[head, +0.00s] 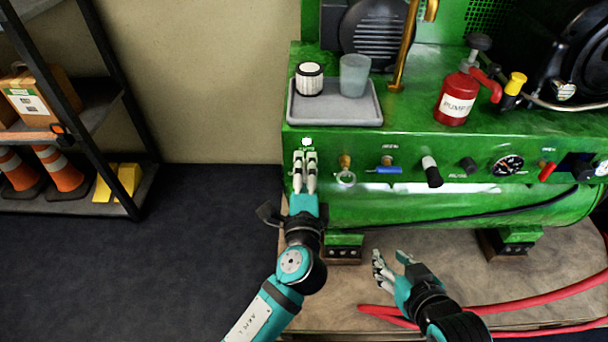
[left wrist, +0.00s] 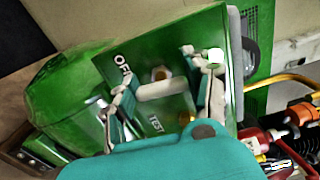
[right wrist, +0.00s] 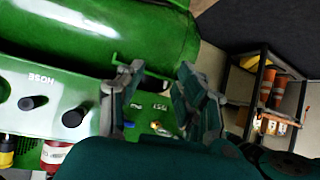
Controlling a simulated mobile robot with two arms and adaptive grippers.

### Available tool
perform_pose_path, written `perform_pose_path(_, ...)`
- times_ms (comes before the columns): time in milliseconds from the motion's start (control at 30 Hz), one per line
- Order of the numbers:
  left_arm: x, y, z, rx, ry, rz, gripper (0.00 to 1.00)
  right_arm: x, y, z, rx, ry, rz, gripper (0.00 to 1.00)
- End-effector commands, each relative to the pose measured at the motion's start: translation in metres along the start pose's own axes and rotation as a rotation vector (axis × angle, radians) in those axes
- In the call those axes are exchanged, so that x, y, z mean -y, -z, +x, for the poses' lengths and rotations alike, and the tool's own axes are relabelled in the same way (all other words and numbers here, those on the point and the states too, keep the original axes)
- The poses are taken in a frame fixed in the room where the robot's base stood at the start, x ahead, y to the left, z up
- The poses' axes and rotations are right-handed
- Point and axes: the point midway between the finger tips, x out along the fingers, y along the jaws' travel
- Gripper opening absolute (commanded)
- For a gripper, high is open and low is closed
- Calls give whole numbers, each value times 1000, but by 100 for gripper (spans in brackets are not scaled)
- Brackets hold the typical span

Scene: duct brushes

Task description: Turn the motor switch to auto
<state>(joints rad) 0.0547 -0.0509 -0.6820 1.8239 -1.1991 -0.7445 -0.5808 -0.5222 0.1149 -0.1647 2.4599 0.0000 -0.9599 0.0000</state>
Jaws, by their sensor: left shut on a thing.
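The motor switch (left wrist: 162,90) is a pale bar-shaped knob on the green panel, with the labels OFF and TEST beside it in the left wrist view. My left gripper (head: 305,157) is at the left end of the panel in the head view, its fingers covering the switch there. In the left wrist view its fingertips (left wrist: 163,88) are shut on the two ends of the knob. No AUTO label can be read. My right gripper (head: 391,262) is open and empty, below and in front of the green tank; its spread fingers also show in the right wrist view (right wrist: 158,100).
A grey tray (head: 335,112) with a white filter and a cup stands above the switch. A valve with a ring, a blue handle (head: 388,170) and black knobs line the panel to the right. A red pump bottle (head: 456,98) stands above. A red hose (head: 540,300) lies lower right.

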Motion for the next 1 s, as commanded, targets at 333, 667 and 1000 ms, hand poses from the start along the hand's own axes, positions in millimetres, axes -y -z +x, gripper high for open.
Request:
perform_pose_path(333,-2,-1,0,3,-2,-95,18,4,30,4,-155,10,-1,36)
perform_pose_path(667,-2,-1,0,2,-3,-105,18,5,32,3,-169,11,-1,36)
perform_pose_path(1000,-1,0,0,1,-2,-103,75,5,32,4,-168,11,-1,36)
